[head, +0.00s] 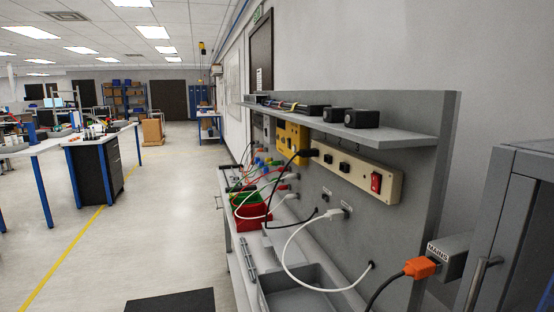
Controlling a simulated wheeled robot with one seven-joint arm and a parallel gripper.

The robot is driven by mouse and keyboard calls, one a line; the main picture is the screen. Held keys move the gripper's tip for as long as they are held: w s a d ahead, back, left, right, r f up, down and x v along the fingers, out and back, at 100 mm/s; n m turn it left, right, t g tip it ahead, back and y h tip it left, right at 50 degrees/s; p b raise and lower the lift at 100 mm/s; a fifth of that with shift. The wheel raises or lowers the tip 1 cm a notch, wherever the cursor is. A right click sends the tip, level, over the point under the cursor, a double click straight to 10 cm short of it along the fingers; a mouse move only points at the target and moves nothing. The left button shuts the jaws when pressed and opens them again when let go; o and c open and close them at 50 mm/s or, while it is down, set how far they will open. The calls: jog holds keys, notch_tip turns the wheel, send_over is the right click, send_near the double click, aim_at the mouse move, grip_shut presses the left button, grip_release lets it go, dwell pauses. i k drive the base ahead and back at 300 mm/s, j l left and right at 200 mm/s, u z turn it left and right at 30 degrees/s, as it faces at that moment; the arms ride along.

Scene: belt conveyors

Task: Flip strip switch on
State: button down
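A beige power strip (359,173) is mounted on the grey back panel, below a shelf. It has several dark sockets and a red rocker switch (376,183) at its near right end. The switch is too small to tell its position. A black plug sits at the strip's far left end, with a black cable hanging from it. My gripper is not in view.
The grey shelf (385,136) juts out above the strip and carries black boxes. An orange plug (420,267) sits at a MAINS box by a grey cabinet (510,225).

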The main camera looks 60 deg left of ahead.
aim_at(375, 178)
jog(key=u, duration=1.3)
